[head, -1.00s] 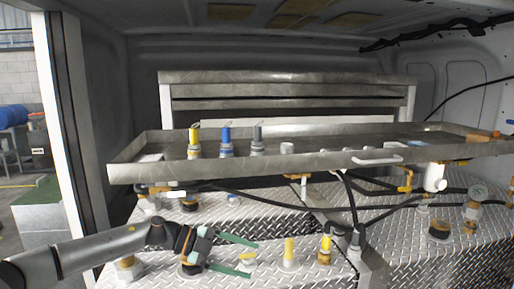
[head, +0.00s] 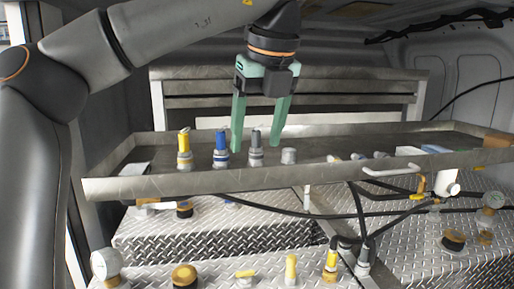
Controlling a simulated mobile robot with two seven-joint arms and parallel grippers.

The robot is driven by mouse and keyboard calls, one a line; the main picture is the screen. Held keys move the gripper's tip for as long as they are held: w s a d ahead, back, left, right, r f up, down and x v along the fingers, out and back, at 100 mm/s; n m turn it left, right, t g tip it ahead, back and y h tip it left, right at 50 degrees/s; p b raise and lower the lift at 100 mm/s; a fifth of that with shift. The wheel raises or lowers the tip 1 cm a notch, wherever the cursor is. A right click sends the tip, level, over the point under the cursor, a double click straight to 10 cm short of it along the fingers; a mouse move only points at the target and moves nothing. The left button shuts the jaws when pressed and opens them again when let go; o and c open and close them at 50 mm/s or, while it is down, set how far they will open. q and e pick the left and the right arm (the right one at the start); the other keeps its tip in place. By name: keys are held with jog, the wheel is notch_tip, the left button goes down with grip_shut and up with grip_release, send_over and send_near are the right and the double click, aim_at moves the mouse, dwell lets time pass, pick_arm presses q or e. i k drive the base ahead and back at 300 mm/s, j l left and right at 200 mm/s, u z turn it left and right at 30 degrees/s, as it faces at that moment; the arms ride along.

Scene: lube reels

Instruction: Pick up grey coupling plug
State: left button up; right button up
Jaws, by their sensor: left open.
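The grey coupling plug (head: 256,147) stands upright in the metal tray (head: 200,186), third in a row after a yellow plug (head: 184,149) and a blue plug (head: 221,149). My left gripper (head: 256,148) points down over the tray with its green fingers open. In the picture its fingers lie on either side of the grey plug, the left one between the blue and grey plugs. I cannot tell whether the fingers are level with the plug in depth. Nothing is held. My right gripper is not in view.
A short pale fitting (head: 288,156) stands right of the grey plug. Several small parts lie farther right in the tray. A white handle (head: 391,171) sticks out at the tray's front. Yellow-capped fittings (head: 291,270) and black hoses (head: 290,207) are below on the tread plate.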

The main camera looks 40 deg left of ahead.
aim_at(255, 148)
jog(key=i+j, duration=0.9)
jog(key=j, duration=0.15)
